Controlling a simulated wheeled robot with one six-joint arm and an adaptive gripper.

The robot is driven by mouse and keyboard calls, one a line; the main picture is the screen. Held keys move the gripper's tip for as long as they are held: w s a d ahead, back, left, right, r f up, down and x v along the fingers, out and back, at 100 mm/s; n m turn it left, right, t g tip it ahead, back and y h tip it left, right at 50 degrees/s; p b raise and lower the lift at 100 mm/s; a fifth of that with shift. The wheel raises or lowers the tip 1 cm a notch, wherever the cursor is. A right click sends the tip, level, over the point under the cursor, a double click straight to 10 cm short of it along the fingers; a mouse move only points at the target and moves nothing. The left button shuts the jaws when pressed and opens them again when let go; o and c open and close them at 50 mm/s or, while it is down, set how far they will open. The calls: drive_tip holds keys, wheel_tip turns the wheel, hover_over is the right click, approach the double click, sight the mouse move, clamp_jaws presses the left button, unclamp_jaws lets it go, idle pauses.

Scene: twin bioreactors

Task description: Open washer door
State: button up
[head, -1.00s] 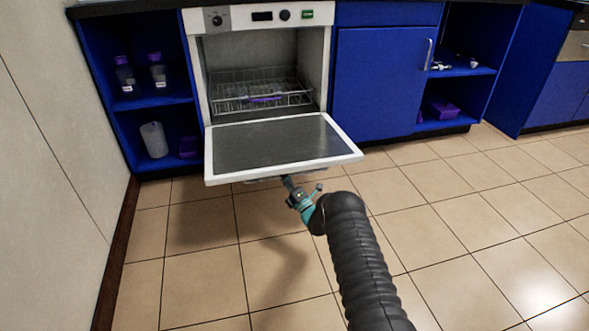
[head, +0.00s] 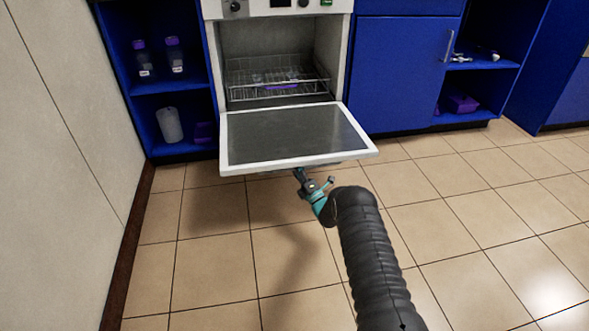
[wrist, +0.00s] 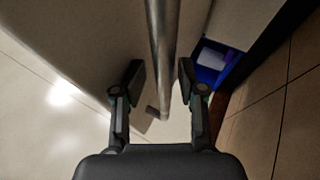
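The washer (head: 211,60) stands at the back with its door (head: 295,136) folded down to roughly level, the dark inner panel facing up. Its chamber is exposed, with a wire rack (head: 270,80) inside. My gripper (head: 300,176) is at the door's front edge, partly hidden under it. In the wrist view, my gripper's two fingers (wrist: 160,80) are spread apart. The metal door handle bar (wrist: 161,40) runs between them, with a visible gap on each side. In the head view the handle is hidden below the door.
Blue open shelves (head: 160,85) with bottles and a jug (head: 170,124) stand left of the washer. A shut blue cabinet (head: 405,75) stands to its right. A pale wall (head: 60,110) closes off the left side. The tiled floor (head: 460,230) is clear at the right.

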drive_tip(key=v, duration=1.2)
drive_tip(key=shift+d, duration=0.1)
